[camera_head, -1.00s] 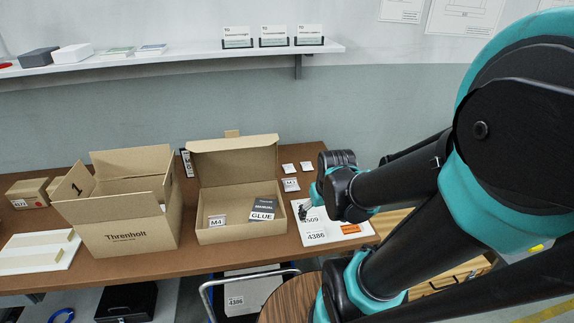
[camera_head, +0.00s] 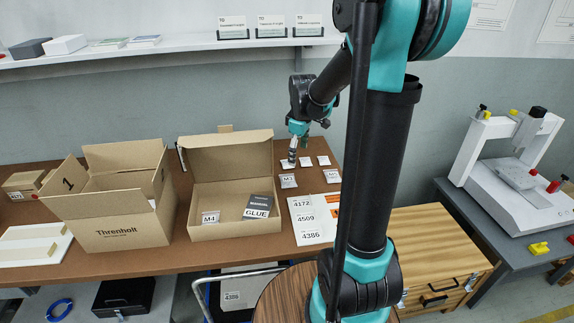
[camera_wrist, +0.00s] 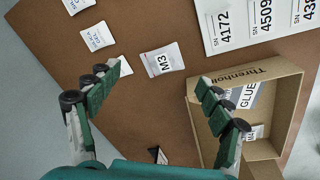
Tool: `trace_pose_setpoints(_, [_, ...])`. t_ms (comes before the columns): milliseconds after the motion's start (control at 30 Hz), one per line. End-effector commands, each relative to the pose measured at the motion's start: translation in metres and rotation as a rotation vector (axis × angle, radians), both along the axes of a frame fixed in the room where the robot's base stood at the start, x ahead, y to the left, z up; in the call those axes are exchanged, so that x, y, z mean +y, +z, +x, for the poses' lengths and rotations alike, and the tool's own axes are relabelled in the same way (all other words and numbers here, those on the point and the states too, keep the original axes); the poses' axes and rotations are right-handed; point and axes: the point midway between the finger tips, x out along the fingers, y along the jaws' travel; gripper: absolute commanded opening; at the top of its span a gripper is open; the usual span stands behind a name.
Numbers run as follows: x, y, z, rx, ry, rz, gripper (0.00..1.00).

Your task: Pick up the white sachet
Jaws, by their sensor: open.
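Several small white sachets lie flat on the brown table. Three smaller ones lie in the back row; the middle one (camera_head: 305,161) and right one (camera_head: 323,160) are plain to see, and in the wrist view both (camera_wrist: 97,36) (camera_wrist: 77,4) carry small print. The third (camera_wrist: 125,66) is partly hidden by the left finger. A larger sachet marked M3 (camera_head: 288,182) lies in front of them; it shows in the wrist view (camera_wrist: 162,60) between the fingertips' lines. My gripper (camera_wrist: 160,76) is open and empty above the table; the head view shows it (camera_head: 292,161) over the back row's left end.
An open box (camera_head: 237,234) holds an M4 sachet (camera_head: 210,218) and a dark GLUE packet (camera_head: 258,207). A taller open carton (camera_head: 120,231) stands left. A number sheet (camera_head: 313,220) lies in front of the sachets. Another labelled sachet (camera_head: 332,176) lies at right. A shelf (camera_head: 180,47) runs above.

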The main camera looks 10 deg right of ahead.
Motion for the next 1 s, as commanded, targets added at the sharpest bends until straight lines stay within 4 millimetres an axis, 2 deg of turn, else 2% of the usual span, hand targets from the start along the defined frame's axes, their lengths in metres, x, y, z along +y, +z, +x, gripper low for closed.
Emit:
trace_pose_setpoints(33, [0.002,0.001,0.019,0.016,0.068,-0.010,0.79])
trace_pose_setpoints(200, [0.010,0.001,0.072,0.071,0.317,-0.037,0.79])
trace_pose_setpoints(400, [0.016,-0.004,0.117,0.119,0.547,-0.051,0.79])
trace_pose_setpoints(500, [0.018,-0.006,0.128,0.132,0.614,-0.053,0.79])
trace_pose_setpoints(667, [0.019,-0.014,0.134,0.139,0.652,-0.054,0.79])
trace_pose_setpoints(1000, [0.019,-0.066,0.135,0.139,0.652,-0.054,0.79])
